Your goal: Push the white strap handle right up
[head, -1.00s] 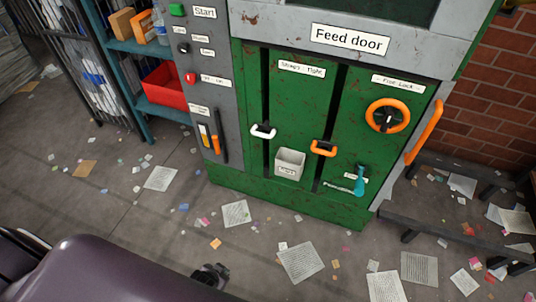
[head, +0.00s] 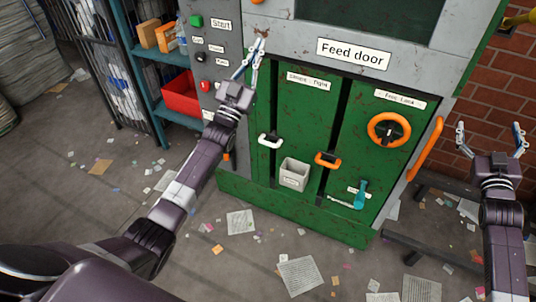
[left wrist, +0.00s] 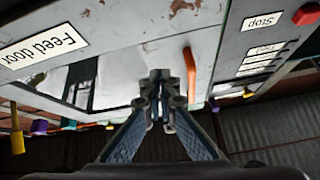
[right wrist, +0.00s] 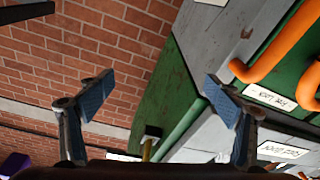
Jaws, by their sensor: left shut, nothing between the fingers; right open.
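The white strap handle (head: 270,141) sits at the left dark slot of the green panel (head: 305,105) in the head view, roughly midway down the slot. I cannot make it out in the wrist views. My left gripper (head: 261,38) is shut and empty, above and slightly left of the handle, near the grey machine front. Its shut fingertips also show in the left wrist view (left wrist: 160,80). My right gripper (head: 490,128) is open and empty, right of the machine before the brick wall. Its spread fingers show in the right wrist view (right wrist: 158,95).
An orange strap handle (head: 328,160) sits at the second slot. A grey bin (head: 294,174) hangs between the slots. An orange wheel (head: 389,130) and an orange bar (head: 425,148) are at the right. A red crate (head: 183,96) stands on the left shelf. Papers litter the floor.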

